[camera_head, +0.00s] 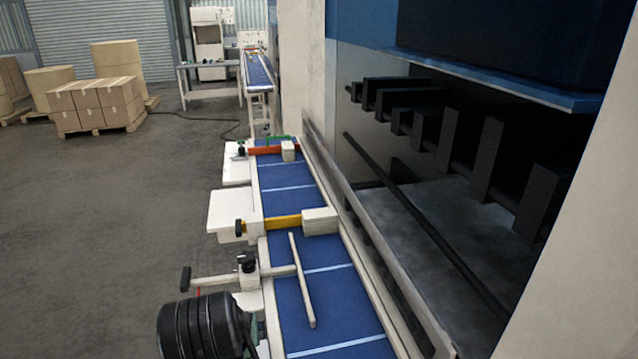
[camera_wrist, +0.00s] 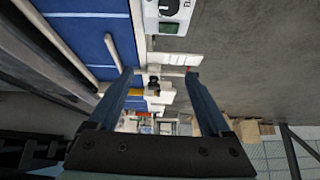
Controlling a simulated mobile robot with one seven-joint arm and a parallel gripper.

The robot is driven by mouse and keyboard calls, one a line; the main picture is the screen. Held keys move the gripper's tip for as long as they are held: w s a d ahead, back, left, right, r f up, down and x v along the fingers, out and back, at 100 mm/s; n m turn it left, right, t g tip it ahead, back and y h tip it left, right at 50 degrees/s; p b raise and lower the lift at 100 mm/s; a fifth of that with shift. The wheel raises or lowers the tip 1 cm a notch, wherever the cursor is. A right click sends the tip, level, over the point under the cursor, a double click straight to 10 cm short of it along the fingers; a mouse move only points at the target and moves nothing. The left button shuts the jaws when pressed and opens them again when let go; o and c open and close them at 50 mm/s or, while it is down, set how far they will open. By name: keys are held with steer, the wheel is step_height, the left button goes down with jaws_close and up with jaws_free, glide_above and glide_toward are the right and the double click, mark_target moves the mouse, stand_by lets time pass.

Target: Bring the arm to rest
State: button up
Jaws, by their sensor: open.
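My gripper (camera_wrist: 160,74) shows in the wrist view with its two blue-grey fingers spread wide apart. It is open, and I see nothing clamped between the fingers. Beyond the fingertips are the white side plates (camera_wrist: 175,58) of the conveyor; I cannot tell how far off they are. The gripper's fingers do not show in the head view. A dark ribbed part (camera_head: 200,325) fills the lower left there; I cannot tell whether it is mine.
A blue conveyor belt (camera_head: 305,290) runs away from me, with a white rod (camera_head: 301,280), a yellow bar (camera_head: 283,222) and a red bar (camera_head: 273,150) over it. A machine with black bars (camera_head: 485,150) stands right. Boxes (camera_head: 98,103) stand far left. The grey floor (camera_head: 130,200) between is clear.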

steer(key=w+d+r+t+b, duration=0.15)
steer(key=r+t, duration=0.25)
steer(key=r, duration=0.4)
steer(key=w+d+r+m+t, duration=0.1)
steer(key=d+r+t, duration=0.25)
steer(key=r, duration=0.45)
steer(key=w+d+r+t+b, duration=0.15)
steer(key=r+t, duration=0.25)
steer(key=r, duration=0.4)
steer(key=s+d+r+m+t+h, duration=0.1)
steer(key=s+d+r+t, duration=0.3)
steer(key=s+r, duration=0.3)
steer(key=s+d+r+t+h+b, duration=0.1)
steer(key=s+d+r+t, duration=0.3)
steer(key=s+r, duration=0.3)
step_height(320, 180, up, 3)
steer(key=shift+f+m+t, duration=0.2)
steer(key=shift+m+t, duration=0.2)
steer(key=shift+t, duration=0.05)
steer(key=shift+s+d, duration=0.1)
